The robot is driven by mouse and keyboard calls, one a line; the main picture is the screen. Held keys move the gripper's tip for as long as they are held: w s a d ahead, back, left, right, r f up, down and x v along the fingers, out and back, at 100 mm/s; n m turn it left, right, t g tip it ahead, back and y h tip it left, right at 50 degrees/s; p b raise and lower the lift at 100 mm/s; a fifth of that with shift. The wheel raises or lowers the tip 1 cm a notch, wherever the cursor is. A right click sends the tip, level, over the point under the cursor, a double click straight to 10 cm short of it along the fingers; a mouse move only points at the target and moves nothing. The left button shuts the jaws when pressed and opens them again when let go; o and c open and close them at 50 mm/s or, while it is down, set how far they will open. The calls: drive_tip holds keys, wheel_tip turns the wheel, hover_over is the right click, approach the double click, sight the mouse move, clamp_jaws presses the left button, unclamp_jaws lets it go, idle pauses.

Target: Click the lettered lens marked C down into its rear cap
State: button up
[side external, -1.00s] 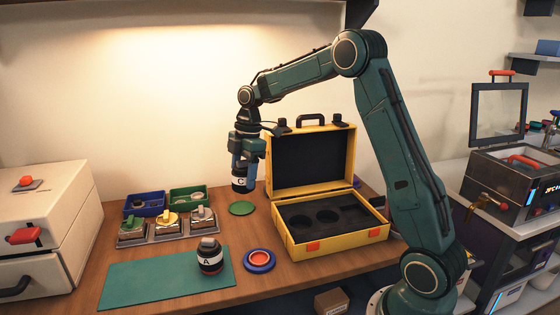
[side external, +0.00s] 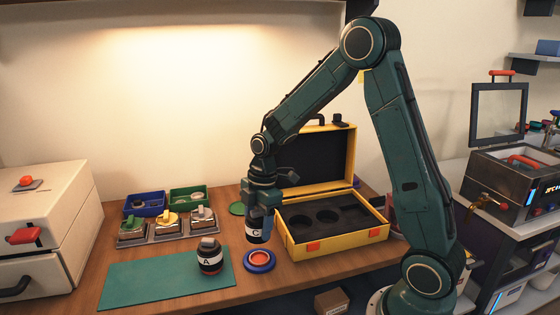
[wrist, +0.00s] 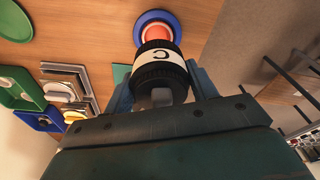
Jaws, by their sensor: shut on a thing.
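The lens marked C (side external: 256,236) is a black cylinder with a white lettered band, held upright in my gripper (side external: 260,222). My gripper is shut on it, and the lens also shows between the fingers in the wrist view (wrist: 160,66). A round blue cap with an orange-red centre (side external: 260,262) lies on the table just below and slightly right of the lens in the side view. In the wrist view the blue cap (wrist: 143,19) shows beyond the lens, partly hidden by it. Any gap between lens and cap is hard to judge.
Lens A (side external: 209,259) stands on the green mat (side external: 150,282) to the left. The open yellow case (side external: 335,249) with dark foam stands close on the right. A green disc (side external: 237,209) lies behind. Metal trays (side external: 166,230) and coloured bins (side external: 144,204) are at the back left.

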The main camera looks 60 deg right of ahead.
drive_tip(key=shift+f, duration=0.1)
drive_tip(key=shift+f, duration=2.55)
drive_tip(key=shift+f, duration=0.85)
idle(4.5)
